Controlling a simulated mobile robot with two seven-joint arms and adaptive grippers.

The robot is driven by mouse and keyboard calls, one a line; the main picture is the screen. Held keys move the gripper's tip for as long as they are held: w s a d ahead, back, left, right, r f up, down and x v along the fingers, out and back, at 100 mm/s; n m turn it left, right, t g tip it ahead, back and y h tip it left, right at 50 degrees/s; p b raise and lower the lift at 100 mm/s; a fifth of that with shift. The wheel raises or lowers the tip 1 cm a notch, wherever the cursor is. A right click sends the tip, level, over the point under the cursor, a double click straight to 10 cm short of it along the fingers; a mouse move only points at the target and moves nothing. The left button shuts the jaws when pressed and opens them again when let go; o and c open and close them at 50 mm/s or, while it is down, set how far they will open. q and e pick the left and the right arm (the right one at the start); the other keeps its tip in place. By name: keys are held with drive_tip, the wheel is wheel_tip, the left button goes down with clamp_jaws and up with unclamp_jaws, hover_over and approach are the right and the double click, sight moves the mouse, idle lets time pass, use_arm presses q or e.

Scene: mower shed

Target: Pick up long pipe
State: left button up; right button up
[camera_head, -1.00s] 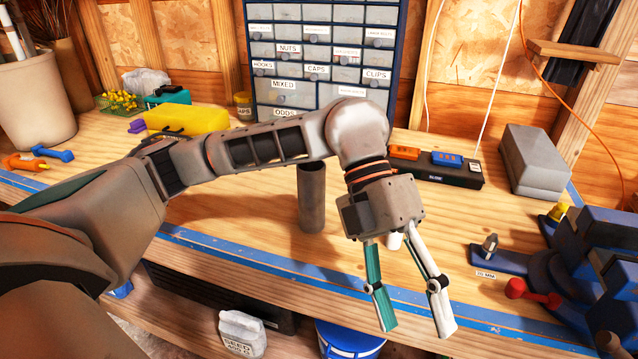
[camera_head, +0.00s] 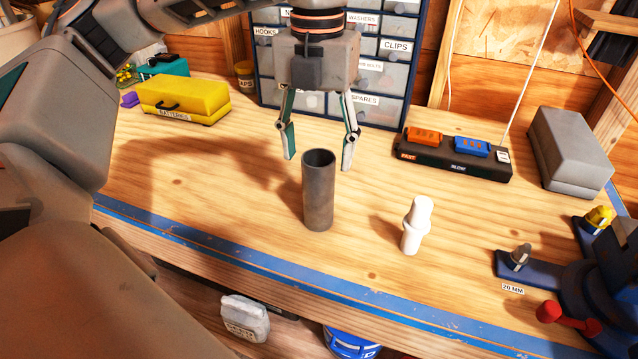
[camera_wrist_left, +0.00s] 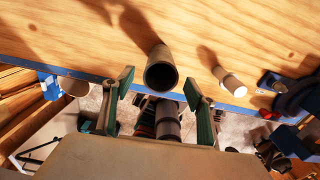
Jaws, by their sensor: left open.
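The long pipe (camera_head: 318,195) is a dark grey hollow tube standing upright on the wooden workbench, near its front edge. It also shows in the left wrist view (camera_wrist_left: 161,70), its open end facing the camera. My left gripper (camera_head: 319,162) is open and empty, its fingers pointing down. In the head view its fingertips appear above and behind the pipe's top rim, one to each side. In the left wrist view the pipe appears between and beyond the fingers, with no contact visible. My right gripper is not in view.
A white stepped fitting (camera_head: 416,226) stands right of the pipe. A black strip with orange and blue blocks (camera_head: 453,156), a grey box (camera_head: 570,150) and a blue vise-like tool (camera_head: 588,265) lie farther right. A yellow case (camera_head: 183,100) and drawer cabinet (camera_head: 385,85) stand behind. Bench left of the pipe is clear.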

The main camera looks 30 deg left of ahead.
sight(318, 183)
use_arm(q)
wheel_tip(318, 183, down, 3)
drive_tip(key=shift+s+r, duration=0.1)
drive_tip(key=shift+r, duration=0.1)
drive_tip(key=f, duration=0.5)
drive_tip(key=shift+w, duration=0.2)
drive_tip(key=c, duration=1.3)
